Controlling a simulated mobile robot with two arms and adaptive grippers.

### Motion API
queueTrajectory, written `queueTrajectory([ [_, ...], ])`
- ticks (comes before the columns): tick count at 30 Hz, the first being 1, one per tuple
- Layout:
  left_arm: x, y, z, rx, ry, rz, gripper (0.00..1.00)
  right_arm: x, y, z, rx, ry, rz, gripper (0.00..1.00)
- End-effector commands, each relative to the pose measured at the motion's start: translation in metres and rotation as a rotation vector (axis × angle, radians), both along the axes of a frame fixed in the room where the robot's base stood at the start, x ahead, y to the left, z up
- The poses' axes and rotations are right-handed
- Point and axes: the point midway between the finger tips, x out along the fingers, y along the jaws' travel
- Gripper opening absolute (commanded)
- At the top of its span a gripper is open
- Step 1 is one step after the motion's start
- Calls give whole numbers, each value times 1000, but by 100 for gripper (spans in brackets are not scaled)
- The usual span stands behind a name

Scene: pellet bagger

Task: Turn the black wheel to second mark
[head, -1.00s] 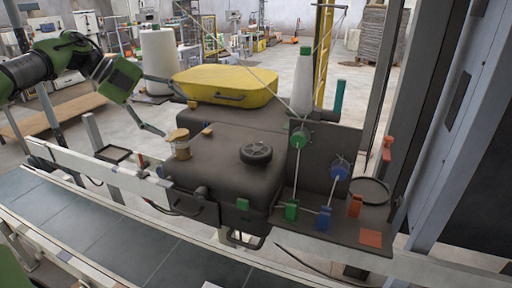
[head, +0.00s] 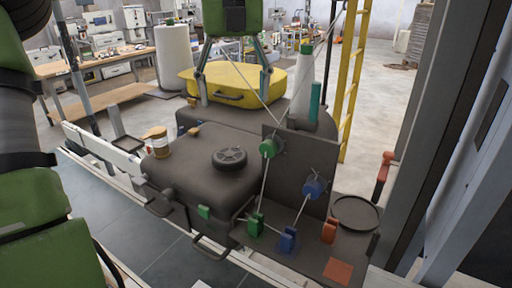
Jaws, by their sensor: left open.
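The black wheel (head: 230,158) is a small spoked handwheel lying flat on top of the dark machine housing (head: 185,185). Nothing covers it. No marks around it can be made out at this size. My left gripper (head: 234,102) points down behind the wheel, in front of the yellow lidded bin in the picture. Its two fingers are spread wide with nothing between them, and it is clear of the wheel. My right gripper is not in view.
A yellow bin (head: 236,86) stands behind the housing, and an amber-lidded jar (head: 158,142) is on its left. An upright dark panel (head: 300,170) with green and blue pulleys and taut strings stands just right of the wheel. A white cone spool (head: 303,88) is behind.

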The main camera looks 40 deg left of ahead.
Motion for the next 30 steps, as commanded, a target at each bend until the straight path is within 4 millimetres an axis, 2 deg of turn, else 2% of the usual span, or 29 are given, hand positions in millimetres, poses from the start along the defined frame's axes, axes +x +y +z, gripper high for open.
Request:
queueTrajectory([
  [3,-1,1,-15,0,2,0,72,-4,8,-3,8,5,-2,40],
  [9,-2,0,-56,-4,3,-1,72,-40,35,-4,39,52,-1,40],
  [12,-2,0,-77,-4,3,-1,72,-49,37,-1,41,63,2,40],
  [16,-2,1,-101,-3,2,0,72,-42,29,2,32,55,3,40],
  [21,-1,1,-123,-2,0,0,72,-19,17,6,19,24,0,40],
  [24,-1,1,-130,-3,-1,1,72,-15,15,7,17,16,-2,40],
  [30,-1,1,-134,-3,-2,1,72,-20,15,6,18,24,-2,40],
])
